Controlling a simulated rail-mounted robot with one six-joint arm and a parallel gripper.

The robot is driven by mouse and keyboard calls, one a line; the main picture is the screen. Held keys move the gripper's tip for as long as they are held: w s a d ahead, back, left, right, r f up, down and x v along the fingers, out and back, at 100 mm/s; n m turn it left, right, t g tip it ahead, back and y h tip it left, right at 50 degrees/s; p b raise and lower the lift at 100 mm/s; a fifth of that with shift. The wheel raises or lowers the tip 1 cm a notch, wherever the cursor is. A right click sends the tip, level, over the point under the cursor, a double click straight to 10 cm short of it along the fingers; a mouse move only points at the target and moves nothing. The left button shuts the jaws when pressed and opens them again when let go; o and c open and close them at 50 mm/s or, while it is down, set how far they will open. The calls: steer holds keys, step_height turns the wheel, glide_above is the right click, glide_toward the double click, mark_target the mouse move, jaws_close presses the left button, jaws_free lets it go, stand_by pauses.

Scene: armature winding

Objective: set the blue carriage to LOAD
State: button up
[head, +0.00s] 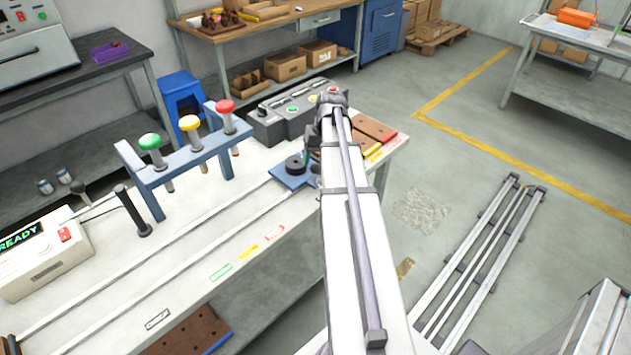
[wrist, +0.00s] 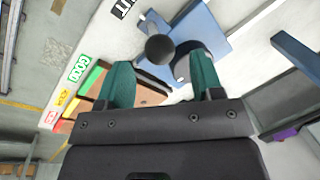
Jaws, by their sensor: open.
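The blue carriage (head: 286,178) sits on the rails near the far right end of the bench. It carries a black cylinder (head: 295,163). In the wrist view the blue carriage (wrist: 208,28) is at the top, with a black ball knob (wrist: 160,48) in front of it. My gripper (wrist: 160,65) has green fingers, open, one on each side of the knob in the picture. I cannot tell whether they touch it. My arm hides the gripper in the head view. A black-outlined label (head: 158,319) lies near the front left of the bench, too small to read.
A blue frame (head: 185,160) with green, yellow and red plungers stands behind the rails. A box showing READY (head: 40,250) is at left. A grey control box (head: 290,115) and brown trays (head: 375,132) are at the far end. The rails left of the carriage look clear.

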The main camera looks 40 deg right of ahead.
mark_target(314, 172)
steer(key=b+x, duration=0.4)
steer(key=x, duration=0.2)
steer(key=shift+r, duration=0.1)
steer(key=shift+c, duration=0.3)
jaws_close()
